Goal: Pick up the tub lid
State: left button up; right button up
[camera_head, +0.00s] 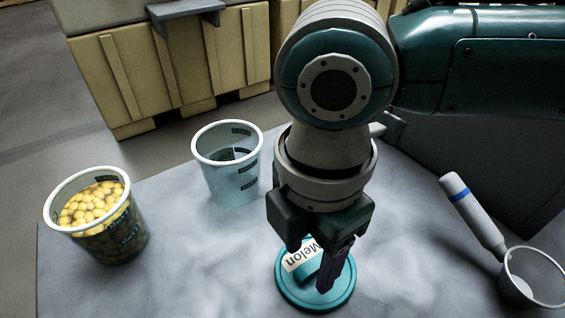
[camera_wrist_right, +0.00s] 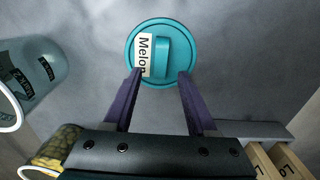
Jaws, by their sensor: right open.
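The teal round tub lid (camera_head: 287,291) lies flat on the grey table. It has a raised bar handle and a white label reading "Melon". It also shows in the right wrist view (camera_wrist_right: 176,76), at the top middle. My right gripper (camera_head: 309,262) is above the lid and partly hides it in the head view. In the wrist view its two fingers (camera_wrist_right: 160,88) are apart, at the near edge of the lid, with nothing between them. I cannot tell how high the fingertips are above the lid. My left gripper is not in view.
An empty translucent tub (camera_head: 233,185) stands left of my right gripper. A tub of yellow candies (camera_head: 126,238) stands farther left. A scoop with a blue-banded handle (camera_head: 471,213) lies at the right. Wooden crates (camera_head: 118,80) stand behind the table. The table (camera_head: 185,275) is clear left of the lid.

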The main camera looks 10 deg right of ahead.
jog(key=shift+f, duration=0.8)
grip_shut()
